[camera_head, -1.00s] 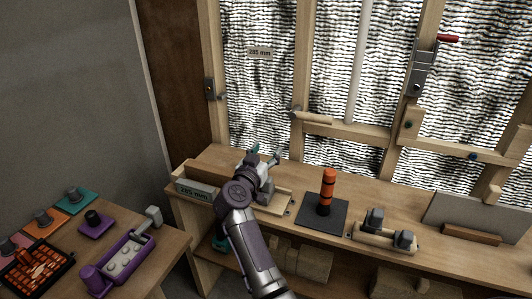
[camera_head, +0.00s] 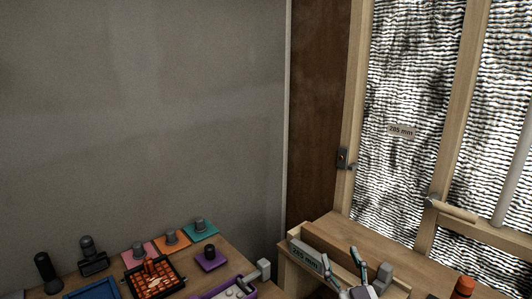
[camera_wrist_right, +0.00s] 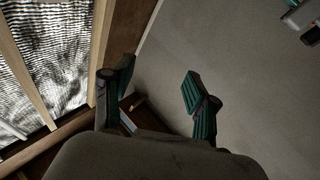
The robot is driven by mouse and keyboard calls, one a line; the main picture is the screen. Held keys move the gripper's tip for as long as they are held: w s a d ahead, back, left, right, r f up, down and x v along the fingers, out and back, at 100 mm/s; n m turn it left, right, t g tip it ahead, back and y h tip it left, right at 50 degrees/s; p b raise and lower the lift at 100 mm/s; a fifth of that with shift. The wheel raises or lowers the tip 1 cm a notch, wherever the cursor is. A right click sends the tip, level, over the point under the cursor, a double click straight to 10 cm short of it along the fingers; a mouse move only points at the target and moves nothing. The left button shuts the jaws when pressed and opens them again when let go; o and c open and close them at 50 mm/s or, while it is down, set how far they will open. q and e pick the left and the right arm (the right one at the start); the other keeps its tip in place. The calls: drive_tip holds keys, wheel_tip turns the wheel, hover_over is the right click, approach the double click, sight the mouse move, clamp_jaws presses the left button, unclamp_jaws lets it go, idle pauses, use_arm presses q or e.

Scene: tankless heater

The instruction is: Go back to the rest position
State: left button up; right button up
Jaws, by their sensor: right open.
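My right gripper (camera_head: 362,263) shows at the bottom edge of the head view, in front of the wooden bench, its fingers pointing up and apart. In the right wrist view its two teal-padded fingers (camera_wrist_right: 158,84) are spread with nothing between them; beyond them are a plain grey wall and the wooden frame. Most of my right arm is below the head view. My left gripper does not show in the head view. A small dark and light object (camera_wrist_right: 303,22) is cut off at the top right of the wrist view; I cannot tell what it is.
A side table at lower left holds an orange-filled black tray (camera_head: 153,277), a purple tray (camera_head: 222,291) and coloured pads. A wooden frame (camera_head: 447,120) stands behind the bench.

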drive_tip(key=s+a+f+n+g+y, duration=0.1)
drive_tip(key=s+a+f+g, duration=0.2)
drive_tip(key=s+f+g, duration=0.3)
drive_tip(key=s+a+f+n+g+y, duration=0.2)
drive_tip(key=s+f+g, duration=0.1)
drive_tip(key=s+f, duration=0.4)
drive_tip(key=s+d+f+m+g+h, duration=0.2)
drive_tip(key=s+d+f+g, duration=0.1)
drive_tip(key=s, duration=0.4)
drive_tip(key=s+d+f+m+g+h, duration=0.1)
drive_tip(key=s+d+f+g+h, duration=0.1)
drive_tip(key=s+d+f+g, duration=0.3)
drive_tip(key=s+d+f+m+g+h, duration=0.1)
drive_tip(key=s+f+m+h, duration=0.1)
drive_tip(key=s, duration=0.6)
wheel_tip(320, 180, down, 26)
drive_tip(key=s+p, duration=0.2)
drive_tip(key=s+d+f+g, duration=0.2)
drive_tip(key=s+f, duration=1.1)
drive_tip(key=s, duration=0.2)
drive_tip(key=shift+s+p, duration=0.2)
drive_tip(key=shift+p, duration=0.2)
